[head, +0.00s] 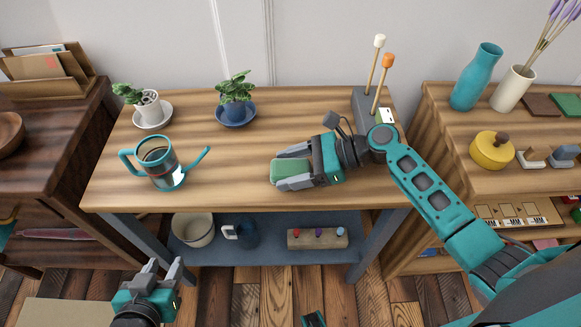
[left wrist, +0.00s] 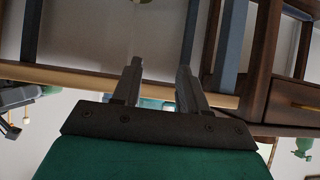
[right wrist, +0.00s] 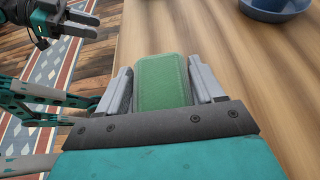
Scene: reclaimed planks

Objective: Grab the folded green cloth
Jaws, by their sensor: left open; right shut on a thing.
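The folded green cloth (head: 291,171) is a small green block-like bundle over the middle table's top, right of centre in the head view. My right gripper (head: 290,172) is shut on it, with one finger along each side. In the right wrist view the green cloth (right wrist: 162,82) sits between the two grey fingers. I cannot tell whether it still touches the wood. My left gripper (head: 160,268) is open and empty, in front of the table and below its top. Its fingers (left wrist: 158,88) show apart in the left wrist view with nothing between them.
On the wooden table (head: 230,180) stand a teal-handled glass pot (head: 158,165), two potted plants (head: 236,92) and a grey block with two sticks (head: 365,100). The lower shelf (head: 270,260) holds a bowl, a mug and a knobbed block. The table's centre is clear.

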